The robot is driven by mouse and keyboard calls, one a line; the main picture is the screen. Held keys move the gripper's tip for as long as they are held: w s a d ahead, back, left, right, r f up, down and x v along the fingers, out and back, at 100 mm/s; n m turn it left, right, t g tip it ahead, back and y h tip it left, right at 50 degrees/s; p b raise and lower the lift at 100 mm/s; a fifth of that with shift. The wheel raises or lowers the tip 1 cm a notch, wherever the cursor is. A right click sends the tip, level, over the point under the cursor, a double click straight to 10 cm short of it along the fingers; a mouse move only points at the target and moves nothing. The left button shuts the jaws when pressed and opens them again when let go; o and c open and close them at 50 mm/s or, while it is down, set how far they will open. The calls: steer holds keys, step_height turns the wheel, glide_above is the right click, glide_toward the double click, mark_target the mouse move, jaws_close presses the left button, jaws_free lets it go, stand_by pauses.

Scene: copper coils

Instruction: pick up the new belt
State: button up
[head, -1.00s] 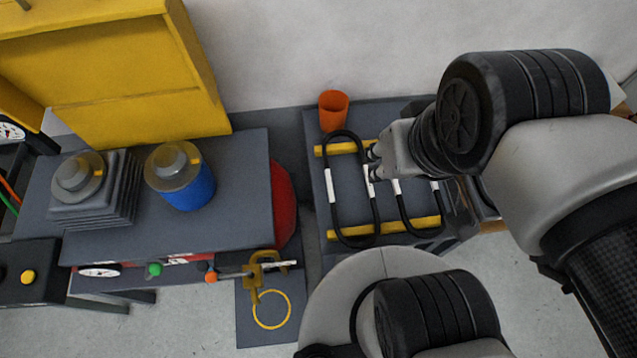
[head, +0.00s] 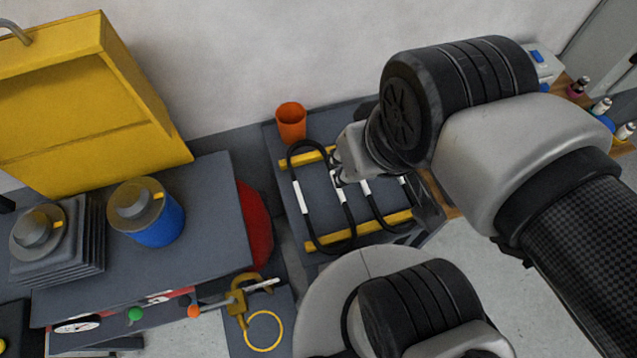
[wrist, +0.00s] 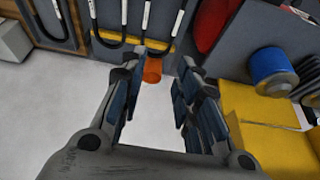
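Two black belt loops with white bands lie side by side on yellow bars. The left belt (head: 296,193) shows almost whole in the head view. The right belt (head: 374,208) is partly hidden behind my arm. I cannot tell which is the new one. In the wrist view the belts show along the top edge, the left one (wrist: 179,22) near the middle and the right one (wrist: 122,18) beside it. My gripper (head: 337,178) overlaps the right strand of the left belt in the head view. In the wrist view my gripper (wrist: 158,92) is open, with nothing held between its fingers.
An orange cup (head: 291,123) stands behind the left belt on the dark table (head: 270,140). To the left, a bench holds a blue spool (head: 153,225) and stacked grey plates (head: 62,245), with a yellow cabinet (head: 85,105) behind. A red round part (head: 255,225) sits beside the bench.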

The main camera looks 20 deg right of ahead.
steer(key=shift+o, duration=0.2)
steer(key=shift+o, duration=0.2)
steer(key=w+d+f+g+p, duration=0.1)
steer(key=w+f, duration=0.3)
steer(key=w, duration=0.3)
steer(key=shift+w+d+f+p, duration=0.15)
steer(key=shift+w+d+p, duration=0.05)
steer(key=shift+p, duration=0.15)
steer(key=w+d+f, duration=0.1)
steer(key=w+f, duration=0.1)
steer(key=f, duration=0.6)
steer(key=w+d+f+g+b, duration=0.1)
steer(key=w+f, duration=0.2)
steer(key=f, duration=0.5)
steer(key=w+d+f+g+b, duration=0.1)
steer(key=w+f, duration=0.1)
steer(key=f, duration=0.6)
steer(key=shift+w+d+f, duration=0.2)
steer(key=shift+d+f, duration=0.05)
step_height(320, 180, down, 6)
steer(key=b, duration=0.3)
steer(key=shift+w+f+b, duration=0.15)
steer(key=shift+f+b, duration=0.1)
steer(key=shift+b, duration=0.15)
steer(key=shift+r, duration=0.1)
steer(key=shift+c, duration=0.3)
jaws_close()
